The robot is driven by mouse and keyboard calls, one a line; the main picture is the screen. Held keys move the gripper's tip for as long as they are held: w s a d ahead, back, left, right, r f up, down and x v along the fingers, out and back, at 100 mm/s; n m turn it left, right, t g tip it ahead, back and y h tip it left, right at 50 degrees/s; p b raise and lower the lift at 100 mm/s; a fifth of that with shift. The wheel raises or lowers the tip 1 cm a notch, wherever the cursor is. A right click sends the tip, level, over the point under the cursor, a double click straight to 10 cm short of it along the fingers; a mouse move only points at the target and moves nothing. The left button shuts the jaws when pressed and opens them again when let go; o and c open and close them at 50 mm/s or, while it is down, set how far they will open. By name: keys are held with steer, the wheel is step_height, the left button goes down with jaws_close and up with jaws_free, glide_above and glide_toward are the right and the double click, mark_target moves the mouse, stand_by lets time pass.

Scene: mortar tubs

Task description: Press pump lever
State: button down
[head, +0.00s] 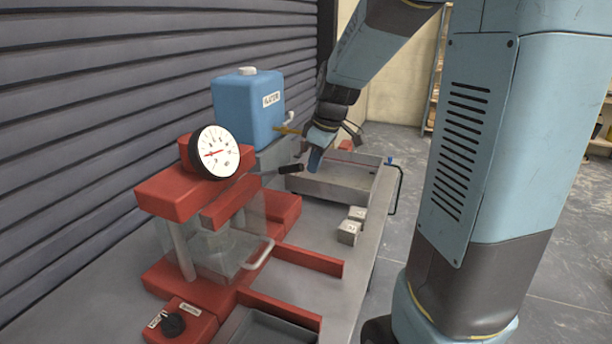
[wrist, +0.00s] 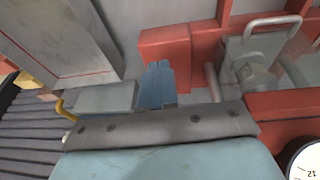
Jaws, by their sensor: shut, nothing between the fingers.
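The pump lever (head: 291,169) is a thin bar with a black grip, sticking out to the right from beside the red press (head: 172,196) in the head view. It looks roughly level. My gripper (head: 315,164) points down just right of the grip's end, with blue fingers shut and empty. I cannot tell whether they touch the lever. In the wrist view the shut fingers (wrist: 158,84) show at the centre, next to a grey block (wrist: 102,98). I cannot make out the lever there.
A dial gauge (head: 214,153) tops the press. A blue water tank (head: 248,108) stands behind. A red box with a black knob (head: 180,325) is at the front.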

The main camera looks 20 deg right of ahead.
steer(key=shift+s+d+r, duration=0.25)
steer(key=shift+s+r, duration=0.05)
steer(key=shift+r, duration=0.3)
steer(key=shift+s+d+r, duration=0.25)
steer(key=shift+d+r, duration=0.05)
steer(key=shift+r, duration=0.3)
steer(key=shift+s+d+r, duration=0.25)
steer(key=shift+s+r, duration=0.05)
steer(key=shift+r, duration=0.3)
steer(key=w+a+r+g+h, duration=0.1)
steer(key=w+a+r, duration=0.5)
steer(key=r, duration=0.4)
steer(key=shift+a+r, duration=0.3)
steer(key=shift+a, duration=0.45)
steer(key=shift+f, duration=0.1)
glide_above(289, 167)
step_height(289, 167, down, 12)
steer(key=shift+s+a+r, duration=0.1)
steer(key=shift+a, duration=0.05)
steer(key=shift+d+f, duration=0.35)
steer(key=shift+f, duration=0.5)
steer(key=shift+s+a+f, duration=0.1)
